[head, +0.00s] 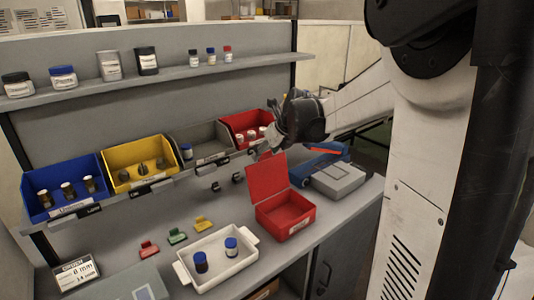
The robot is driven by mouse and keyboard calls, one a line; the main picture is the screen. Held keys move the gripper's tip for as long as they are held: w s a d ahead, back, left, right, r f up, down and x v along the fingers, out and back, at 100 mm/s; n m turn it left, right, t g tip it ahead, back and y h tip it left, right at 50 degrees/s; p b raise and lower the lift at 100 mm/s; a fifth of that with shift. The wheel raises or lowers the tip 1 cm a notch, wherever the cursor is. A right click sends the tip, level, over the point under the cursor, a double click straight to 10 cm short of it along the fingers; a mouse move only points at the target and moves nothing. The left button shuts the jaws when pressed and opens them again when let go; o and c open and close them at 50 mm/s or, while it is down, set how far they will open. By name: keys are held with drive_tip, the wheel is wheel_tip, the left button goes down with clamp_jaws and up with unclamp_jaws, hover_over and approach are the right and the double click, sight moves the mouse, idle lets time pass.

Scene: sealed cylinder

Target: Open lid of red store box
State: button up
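A red box (296,226) sits on the bench with its lid (266,178) standing upright at the back left, so its inside is open to view. The inside looks empty. My gripper (268,149) is just above and behind the raised lid, in front of the red bin on the shelf. It is small and dark, and I cannot tell whether its fingers are open or shut, or whether it touches the lid.
A white tray (180,269) with two bottles stands left of the box. A grey and blue device (338,178) is at its right. Blue (60,212), yellow (137,187), grey and red (235,125) bins line the shelf. Small coloured clips lie near the tray.

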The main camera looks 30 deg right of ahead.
drive_tip(key=shift+o, duration=1.1)
drive_tip(key=shift+s, duration=0.1)
drive_tip(key=v, duration=1.2)
drive_tip(key=s+a+f+n, duration=0.5)
drive_tip(key=s+a+n, duration=0.5)
drive_tip(key=n, duration=0.7)
drive_tip(key=s+a+f+n, duration=0.5)
drive_tip(key=s+a+n, duration=0.5)
drive_tip(key=a+n, duration=0.4)
drive_tip(key=n, duration=0.4)
drive_tip(key=shift+s+a+h, duration=0.2)
drive_tip(key=shift+s+h, duration=0.1)
drive_tip(key=shift+s, duration=0.1)
